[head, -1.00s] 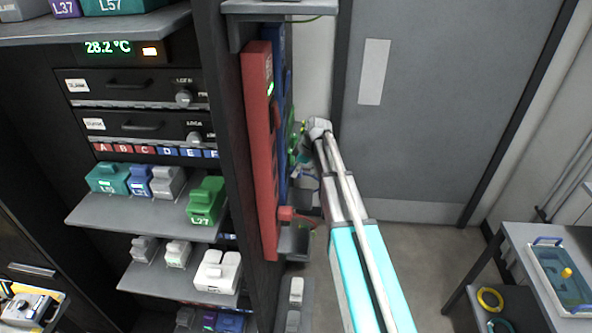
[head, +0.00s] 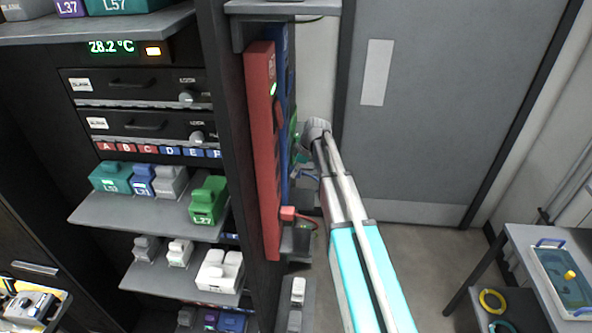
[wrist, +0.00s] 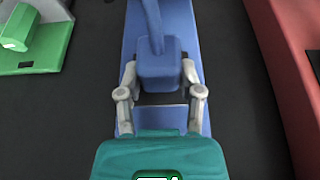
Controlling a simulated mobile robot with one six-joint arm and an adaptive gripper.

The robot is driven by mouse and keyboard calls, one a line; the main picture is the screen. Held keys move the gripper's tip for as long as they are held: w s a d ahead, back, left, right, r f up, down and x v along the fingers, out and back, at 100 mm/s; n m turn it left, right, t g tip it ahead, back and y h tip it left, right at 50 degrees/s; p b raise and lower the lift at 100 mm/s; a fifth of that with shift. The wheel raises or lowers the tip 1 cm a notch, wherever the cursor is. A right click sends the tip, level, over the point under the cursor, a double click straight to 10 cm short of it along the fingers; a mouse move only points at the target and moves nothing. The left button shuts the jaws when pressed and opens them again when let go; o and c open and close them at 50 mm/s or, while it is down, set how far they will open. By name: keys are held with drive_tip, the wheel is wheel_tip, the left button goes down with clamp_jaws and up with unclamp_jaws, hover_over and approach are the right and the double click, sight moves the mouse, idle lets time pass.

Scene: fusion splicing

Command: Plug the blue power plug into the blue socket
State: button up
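The blue power plug (wrist: 158,66) is between the two fingers of my gripper (wrist: 160,76) in the wrist view, with its blue cable running upward. The fingers press against both sides of the plug. Behind it is a long blue power strip (wrist: 216,118); the plug lines up with its width. The blue socket itself cannot be made out, and whether the plug is seated in it cannot be told. In the head view the blue strip (head: 282,70) stands upright behind the red one, and my gripper (head: 301,140) is at its right side, partly hidden.
A green plug (wrist: 22,30) is at left in the wrist view. A shelf rack (head: 145,205) with colored modules is left; a grey door (head: 440,110) is behind.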

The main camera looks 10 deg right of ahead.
drive_tip(key=o, duration=0.5)
drive_tip(key=shift+s+d, duration=0.2)
drive_tip(key=shift+d, duration=0.3)
drive_tip(key=shift+s+d, duration=0.15)
drive_tip(key=shift+d, duration=0.35)
drive_tip(key=s+d, duration=0.2)
drive_tip(key=d, duration=0.3)
drive_tip(key=s+a+r+p, duration=0.2)
drive_tip(key=s+a, duration=0.4)
drive_tip(key=s, duration=0.5)
drive_tip(key=shift+s+a, duration=0.15)
drive_tip(key=shift+a, duration=0.2)
